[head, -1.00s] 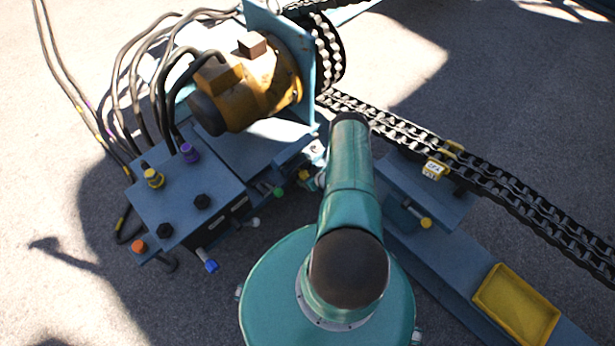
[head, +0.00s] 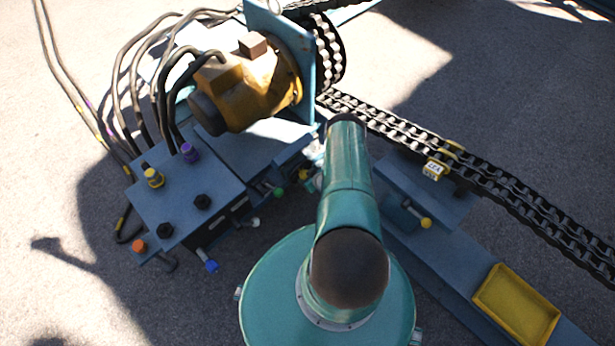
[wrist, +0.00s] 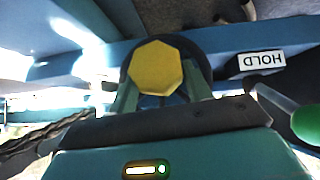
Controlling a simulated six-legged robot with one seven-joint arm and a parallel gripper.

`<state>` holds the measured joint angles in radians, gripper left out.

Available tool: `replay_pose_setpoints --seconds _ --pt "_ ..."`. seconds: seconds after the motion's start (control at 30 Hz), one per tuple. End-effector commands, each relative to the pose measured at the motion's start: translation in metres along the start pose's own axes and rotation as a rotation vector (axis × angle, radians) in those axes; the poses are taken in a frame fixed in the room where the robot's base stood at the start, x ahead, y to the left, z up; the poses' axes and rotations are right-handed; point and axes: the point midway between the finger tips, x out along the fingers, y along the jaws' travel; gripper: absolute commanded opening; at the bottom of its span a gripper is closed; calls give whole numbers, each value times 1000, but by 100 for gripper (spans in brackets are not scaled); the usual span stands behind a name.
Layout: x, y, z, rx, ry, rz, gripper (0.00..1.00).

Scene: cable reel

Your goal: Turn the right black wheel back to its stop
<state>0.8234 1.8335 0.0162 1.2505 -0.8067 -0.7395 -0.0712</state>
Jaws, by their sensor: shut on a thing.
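In the wrist view, a dark round wheel (wrist: 196,45) with a yellow eight-sided face (wrist: 157,68) sits between the green fingers of my gripper (wrist: 160,82). The fingers are shut on this wheel, one on each side. How far it is turned and where its stop lies cannot be told. In the head view, my teal arm hides the gripper and the wheel. Two black knobs (head: 203,201) show there on top of the blue block, away from my arm.
A white HOLD label (wrist: 262,60) is right of the wheel, and a green-ended lever (wrist: 306,122) is close to my gripper's right. In the head view are a yellow motor (head: 245,90), a heavy chain (head: 480,170), blue block (head: 175,190) and yellow tray (head: 515,303).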

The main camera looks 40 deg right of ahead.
Motion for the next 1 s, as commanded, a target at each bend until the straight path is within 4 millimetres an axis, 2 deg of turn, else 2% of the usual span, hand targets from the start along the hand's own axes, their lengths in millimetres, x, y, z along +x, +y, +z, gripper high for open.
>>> replay_pose_setpoints --seconds 0.3,0.7,0.73,0.8,0.83,1.0 --pt "1 -4 -1 -119 0 116 8" --pt "0 -3 0 -136 -2 134 8" --pt "0 -3 0 -136 -2 134 55" --pt "0 -3 0 -135 -2 134 69" --pt "0 -3 0 -135 -2 134 71" --pt "0 -3 0 -135 -2 134 71"
